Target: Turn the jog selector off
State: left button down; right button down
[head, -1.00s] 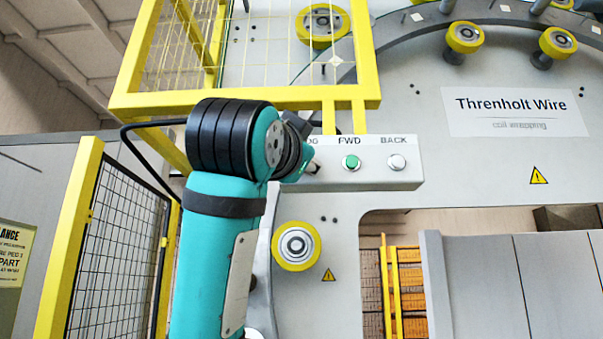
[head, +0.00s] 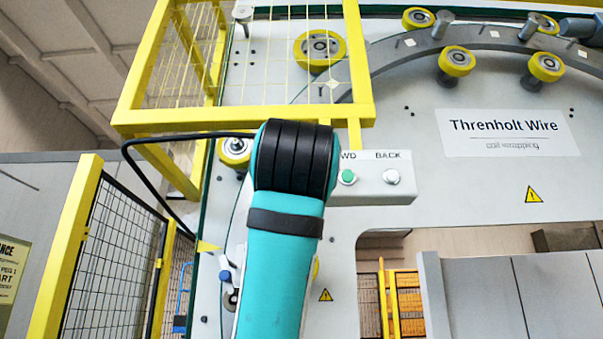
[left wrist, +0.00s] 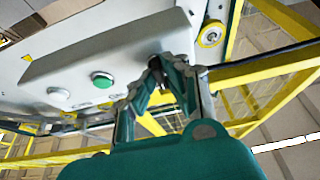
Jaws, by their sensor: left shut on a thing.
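The control box (head: 372,190) carries a green FWD button (head: 348,177) and a white BACK button (head: 392,177). My left arm hides the JOG end of the box in the head view, with its selector and my left gripper. In the left wrist view, my left gripper (left wrist: 163,72) reaches the box face beyond the green button (left wrist: 102,80). Its fingers are shut on the dark jog selector (left wrist: 158,97), which is mostly covered by them. Which way the selector points cannot be told. My right gripper is not in view.
A yellow mesh guard (head: 245,118) hangs just above the box. A black cable (head: 127,165) loops to its left, near a yellow-framed fence (head: 72,250). A yellow roller (head: 320,48) is behind the upper guard.

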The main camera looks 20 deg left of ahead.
pick_arm(q)
jog(key=shift+w+f, duration=0.15)
jog(key=shift+f, duration=0.05)
jog(key=c, duration=1.4)
grip_release()
jog(key=shift+r, duration=0.1)
jog(key=v, duration=1.2)
jog(key=shift+d+r, duration=0.1)
